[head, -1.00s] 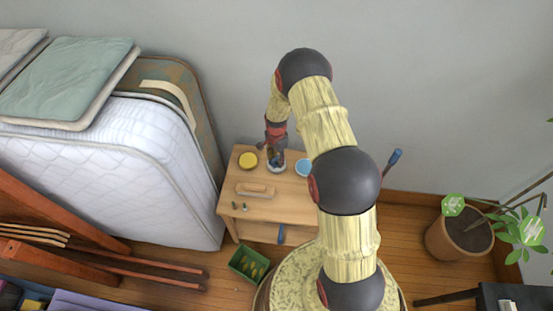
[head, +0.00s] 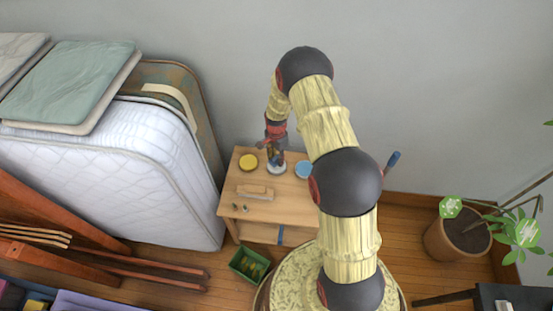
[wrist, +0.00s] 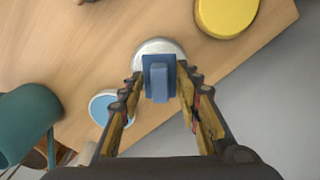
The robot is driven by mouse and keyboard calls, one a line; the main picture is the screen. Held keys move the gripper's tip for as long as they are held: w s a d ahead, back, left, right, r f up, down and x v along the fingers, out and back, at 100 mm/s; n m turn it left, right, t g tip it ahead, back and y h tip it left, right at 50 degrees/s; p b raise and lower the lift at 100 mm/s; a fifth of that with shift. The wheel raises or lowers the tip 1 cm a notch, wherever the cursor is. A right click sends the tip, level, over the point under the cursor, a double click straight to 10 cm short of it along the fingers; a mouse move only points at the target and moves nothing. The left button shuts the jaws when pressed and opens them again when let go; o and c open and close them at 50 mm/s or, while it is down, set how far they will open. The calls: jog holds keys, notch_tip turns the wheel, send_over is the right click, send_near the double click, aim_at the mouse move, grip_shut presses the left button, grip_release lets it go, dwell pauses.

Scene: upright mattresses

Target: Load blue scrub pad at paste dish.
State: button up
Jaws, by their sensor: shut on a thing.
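The blue scrub pad (wrist: 159,82) shows in the wrist view between the fingertips of my gripper (wrist: 160,78), which is shut on it. A round white dish (wrist: 158,46), which looks to be the paste dish, lies directly beneath the pad and is partly hidden by it. I cannot tell whether the pad touches what is in the dish. In the head view my gripper (head: 276,154) points down over the white dish (head: 276,169) on the small wooden table (head: 288,209). The pad is small and mostly hidden there.
A yellow dish (head: 248,161) stands left of the white one and a blue dish (head: 305,169) right. A wooden block (head: 256,191) lies nearer the table's front. Upright mattresses (head: 120,160) stand close at left. A green bin (head: 249,263) and a potted plant (head: 458,238) are on the floor.

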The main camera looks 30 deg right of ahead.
aim_at(276, 157)
jog(key=shift+r+p, duration=1.25)
jog(key=shift+r, duration=1.05)
